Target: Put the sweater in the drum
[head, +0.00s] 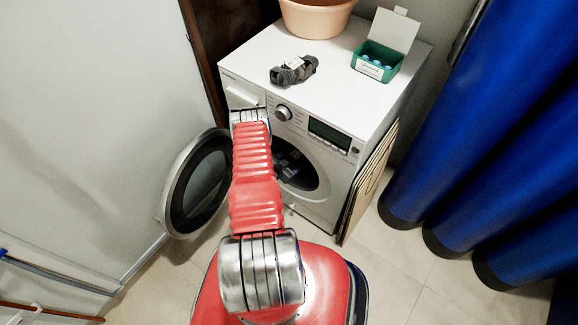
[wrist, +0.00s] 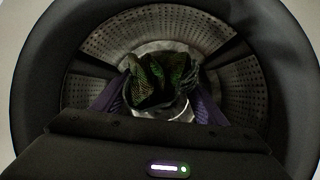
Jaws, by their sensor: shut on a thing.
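The sweater (wrist: 158,78) shows in the wrist view as a bunched dark cloth with green patterning. My gripper (wrist: 160,103), with purple fingers on both sides of the cloth, is shut on it. The drum (wrist: 108,42), with perforated metal walls, surrounds the cloth in the wrist view; I cannot tell whether the cloth touches its back. In the head view the washing machine (head: 330,172) stands with its round door (head: 200,185) open to the left. My arm covers part of the drum opening, and my gripper and the sweater are hidden there.
On the machine top (head: 335,100) are a dark grey bundle (head: 293,70), an open green box (head: 377,62) and a peach basin (head: 317,16). Flat brown boards (head: 368,185) lean at the machine's right side. A blue curtain (head: 490,130) hangs farther right.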

